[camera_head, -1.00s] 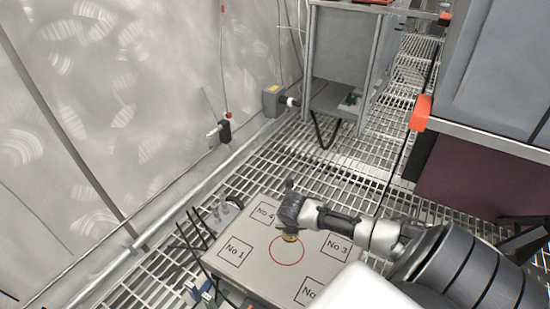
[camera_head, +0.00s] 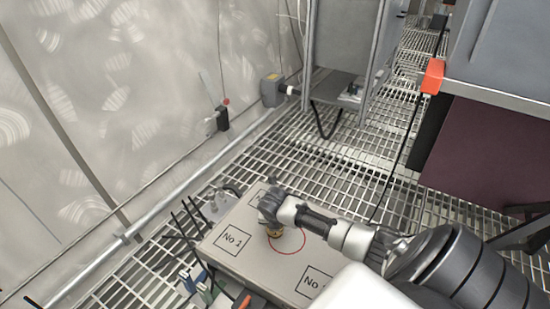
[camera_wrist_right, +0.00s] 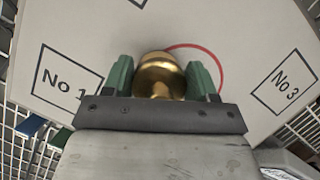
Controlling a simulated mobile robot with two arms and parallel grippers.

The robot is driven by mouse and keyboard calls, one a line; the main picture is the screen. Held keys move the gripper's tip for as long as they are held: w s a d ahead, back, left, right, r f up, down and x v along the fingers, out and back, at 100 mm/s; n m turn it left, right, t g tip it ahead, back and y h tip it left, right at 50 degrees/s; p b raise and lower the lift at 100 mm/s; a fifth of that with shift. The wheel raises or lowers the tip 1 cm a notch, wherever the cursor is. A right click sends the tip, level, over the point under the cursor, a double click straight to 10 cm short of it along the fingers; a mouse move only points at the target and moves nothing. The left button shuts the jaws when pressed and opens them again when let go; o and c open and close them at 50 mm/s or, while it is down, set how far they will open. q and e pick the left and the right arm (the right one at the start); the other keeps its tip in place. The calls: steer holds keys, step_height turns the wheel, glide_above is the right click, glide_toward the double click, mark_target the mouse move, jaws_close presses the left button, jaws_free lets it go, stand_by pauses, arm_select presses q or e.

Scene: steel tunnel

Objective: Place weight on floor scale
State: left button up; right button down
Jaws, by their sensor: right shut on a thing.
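The brass weight (camera_wrist_right: 160,77) is between the green fingers of my right gripper (camera_wrist_right: 162,80), which is shut on it. In the head view the weight (camera_head: 274,230) shows below the right gripper (camera_head: 272,215), at the left edge of the red circle. The floor scale (camera_head: 255,265) is a flat beige plate with a red circle and numbered squares; it also fills most of the wrist view (camera_wrist_right: 225,125). I cannot tell whether the weight touches the plate.
Steel grating (camera_head: 335,165) surrounds the scale. Black cables and blue and green clips (camera_head: 200,285) lie at its left side. A grey cabinet (camera_head: 345,40) stands behind, and a bench with an orange corner (camera_head: 433,77) is at the right. A pipe runs along the left wall.

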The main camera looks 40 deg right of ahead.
steer(key=shift+w+r, duration=0.1)
steer(key=shift+r, duration=0.05)
steer(key=shift+c, duration=1.6)
jaws_free()
